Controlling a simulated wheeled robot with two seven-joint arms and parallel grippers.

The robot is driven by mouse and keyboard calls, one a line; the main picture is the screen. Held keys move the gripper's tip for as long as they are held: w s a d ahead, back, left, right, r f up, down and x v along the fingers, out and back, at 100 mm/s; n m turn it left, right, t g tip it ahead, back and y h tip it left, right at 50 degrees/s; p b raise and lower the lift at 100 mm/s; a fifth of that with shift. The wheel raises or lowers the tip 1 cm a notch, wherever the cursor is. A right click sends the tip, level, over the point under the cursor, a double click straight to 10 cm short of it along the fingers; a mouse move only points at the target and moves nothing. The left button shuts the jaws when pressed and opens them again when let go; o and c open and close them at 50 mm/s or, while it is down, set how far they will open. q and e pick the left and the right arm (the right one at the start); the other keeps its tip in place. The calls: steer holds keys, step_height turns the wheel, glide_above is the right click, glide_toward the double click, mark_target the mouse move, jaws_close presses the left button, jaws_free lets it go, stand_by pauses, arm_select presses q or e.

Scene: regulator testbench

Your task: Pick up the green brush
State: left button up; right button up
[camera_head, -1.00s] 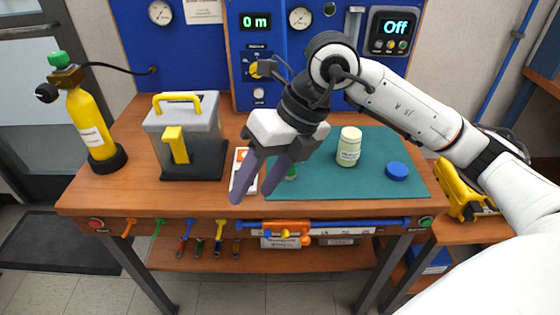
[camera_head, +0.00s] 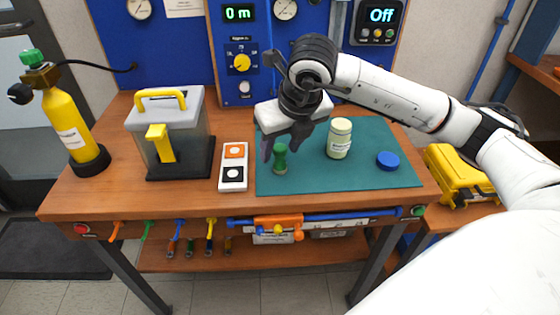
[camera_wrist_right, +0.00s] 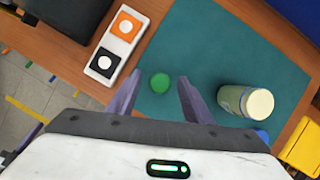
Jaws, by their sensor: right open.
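The green brush (camera_head: 280,160) stands upright on the teal mat (camera_head: 300,183), near the mat's left edge. In the right wrist view its round green top (camera_wrist_right: 160,83) shows between and a little beyond my fingertips. My right gripper (camera_head: 281,152) is open and empty, with its fingers pointing down at the brush; in the wrist view the two fingers (camera_wrist_right: 160,80) lie on either side of it. I cannot tell whether either finger touches it. My left gripper is not in view.
A pale jar (camera_head: 339,138) and a blue lid (camera_head: 388,160) are on the mat to the right. A white switch box (camera_head: 233,167) lies just left of the mat. A clear container with yellow handle (camera_head: 180,120) and a yellow cylinder (camera_head: 68,125) stand farther left.

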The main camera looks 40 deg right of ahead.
mark_target(280, 147)
steer(key=shift+w+f, duration=0.2)
steer(key=shift+f, duration=0.3)
steer(key=c, duration=1.2)
steer(key=shift+o, duration=0.2)
steer(key=shift+r, duration=0.1)
step_height(280, 147, up, 10)
steer(key=shift+f+p, duration=0.1)
steer(key=shift+p, duration=0.2)
